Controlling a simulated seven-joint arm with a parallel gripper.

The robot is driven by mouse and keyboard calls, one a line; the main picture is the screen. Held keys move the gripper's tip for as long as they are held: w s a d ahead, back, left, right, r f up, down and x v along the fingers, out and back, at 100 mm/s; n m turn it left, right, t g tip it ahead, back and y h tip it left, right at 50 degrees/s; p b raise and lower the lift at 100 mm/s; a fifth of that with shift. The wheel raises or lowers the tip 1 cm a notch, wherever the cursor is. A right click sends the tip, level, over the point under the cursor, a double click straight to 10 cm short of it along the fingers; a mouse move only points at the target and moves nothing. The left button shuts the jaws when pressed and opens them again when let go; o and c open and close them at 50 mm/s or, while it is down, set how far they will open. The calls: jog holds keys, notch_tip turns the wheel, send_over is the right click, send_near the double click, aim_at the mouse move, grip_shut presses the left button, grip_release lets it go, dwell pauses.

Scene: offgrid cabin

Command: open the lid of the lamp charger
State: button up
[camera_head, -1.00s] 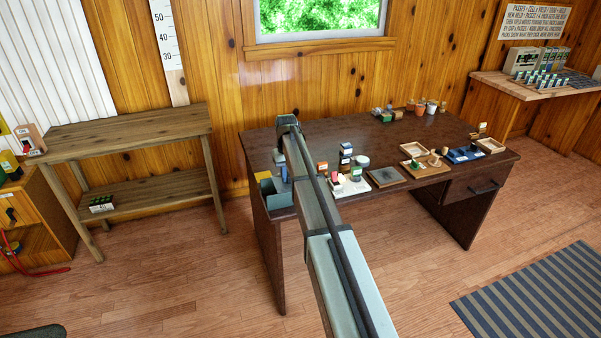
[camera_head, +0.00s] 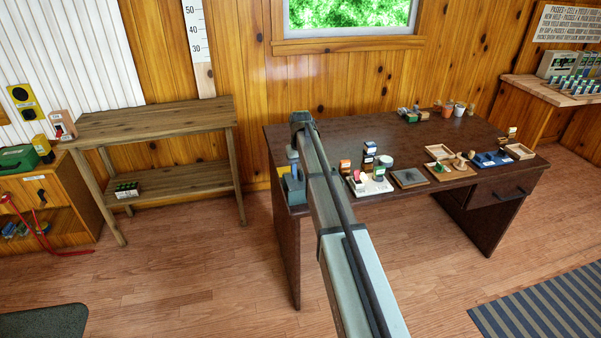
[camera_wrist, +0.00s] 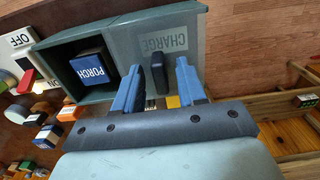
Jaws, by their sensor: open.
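The lamp charger (camera_wrist: 102,23) is a grey-green box at the near left corner of the dark desk. It also shows in the head view (camera_head: 296,197), partly behind my arm. In the wrist view its left side is an open compartment holding a dark blue block marked PORCH (camera_wrist: 91,69). A flat grey panel marked CHARGE (camera_wrist: 144,32), seemingly its lid, covers the right part. A dark upright handle (camera_wrist: 158,76) stands on the panel. My gripper (camera_wrist: 158,65) is open, its blue fingers on either side of the handle. I cannot tell whether they touch it.
The desk (camera_head: 345,135) carries several blocks, a white switch plate marked OFF (camera_wrist: 15,42), a dark tray (camera_head: 409,178) and wooden trays (camera_head: 440,151) right of the charger. A wooden shelf bench (camera_head: 155,118) stands left, with open floor between it and the desk.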

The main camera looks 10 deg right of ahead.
aim_at(301, 172)
notch_tip(301, 172, up, 14)
jog(key=shift+f, duration=0.2)
jog(key=shift+f, duration=0.1)
dwell(0.4)
jog(key=s+a+f, duration=0.1)
jog(key=s+f, duration=0.2)
jog(key=f, duration=0.2)
jog(key=s+f, duration=0.3)
jog(key=f, duration=0.2)
jog(key=s+a+f, duration=0.1)
jog(key=s+f, duration=0.3)
jog(key=f, duration=0.2)
jog(key=shift+a, duration=0.35)
jog(key=s+a+f+g, duration=0.1)
jog(key=s+f+g, duration=0.1)
jog(key=s+f, duration=1.1)
jog(key=s+a+f+g, duration=0.1)
jog(key=s+f+g, duration=0.1)
jog(key=s+f, duration=1.1)
jog(key=s+a+f+g, duration=0.1)
jog(key=s+f, duration=1.2)
jog(key=s, duration=1.4)
jog(key=shift+a+f+g, duration=0.25)
jog(key=shift+a+g, duration=0.05)
jog(key=shift+g, duration=0.6)
